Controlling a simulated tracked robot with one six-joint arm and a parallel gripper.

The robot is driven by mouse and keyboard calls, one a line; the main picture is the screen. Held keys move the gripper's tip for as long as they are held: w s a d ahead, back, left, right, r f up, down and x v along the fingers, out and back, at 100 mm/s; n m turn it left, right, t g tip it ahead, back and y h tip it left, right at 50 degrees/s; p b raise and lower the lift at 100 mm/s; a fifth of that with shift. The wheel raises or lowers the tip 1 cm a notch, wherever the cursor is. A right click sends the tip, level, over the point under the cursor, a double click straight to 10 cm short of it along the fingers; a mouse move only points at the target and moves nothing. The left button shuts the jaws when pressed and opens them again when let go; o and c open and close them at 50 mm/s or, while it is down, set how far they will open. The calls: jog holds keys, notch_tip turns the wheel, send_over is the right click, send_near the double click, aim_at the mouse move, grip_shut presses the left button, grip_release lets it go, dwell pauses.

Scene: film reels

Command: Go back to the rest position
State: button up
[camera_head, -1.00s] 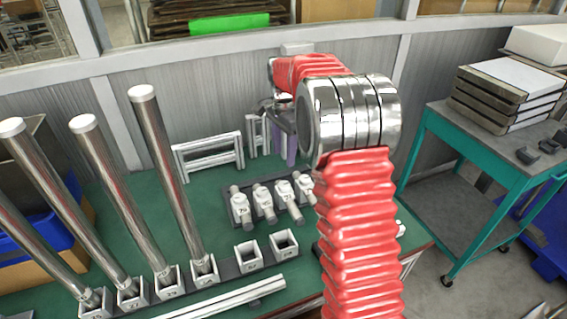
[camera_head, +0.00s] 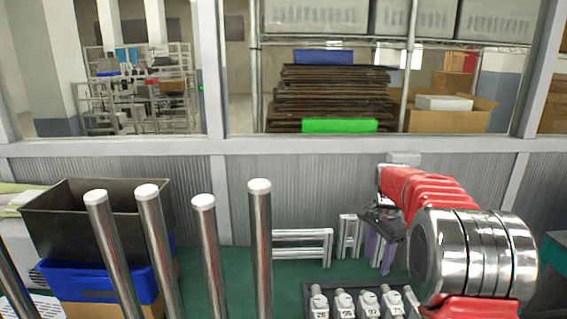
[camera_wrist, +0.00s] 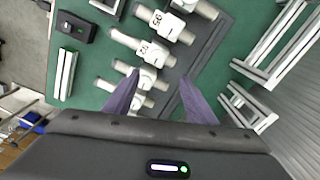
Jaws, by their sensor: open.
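My gripper (camera_head: 384,250) hangs at the end of my red-sleeved arm, over the back right part of the green bench. In the wrist view my gripper (camera_wrist: 160,98) shows two purple fingers spread apart with nothing held between them. Below and beyond the fingers is a row of numbered white-and-grey fittings (camera_wrist: 150,50) on a dark base. The same fittings (camera_head: 344,303) show at the bottom of the head view, left of my arm's silver joint. The fingertips look apart from the bench, though a fitting lies behind them in the wrist view.
Several tall steel rods (camera_head: 261,235) with white caps stand left of my arm. White frames (camera_head: 302,244) stand near the back wall. A black bin (camera_head: 97,222) and a blue bin (camera_head: 100,283) are at the left. A dark block (camera_wrist: 76,27) lies on the bench.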

jog(key=s+a+r+n+t, duration=0.1)
jog(key=s+a+n, duration=0.3)
jog(key=s, duration=0.7)
jog(key=s+a+r+n+t, duration=0.2)
jog(key=s+a+r+n, duration=0.2)
jog(key=s, duration=0.8)
jog(key=s+a+r+n+t, duration=0.2)
jog(key=s+a+n, duration=0.3)
jog(key=s, duration=0.6)
jog(key=shift+s+r+n, duration=0.3)
jog(key=shift+r+n, duration=0.2)
jog(key=shift+n, duration=0.1)
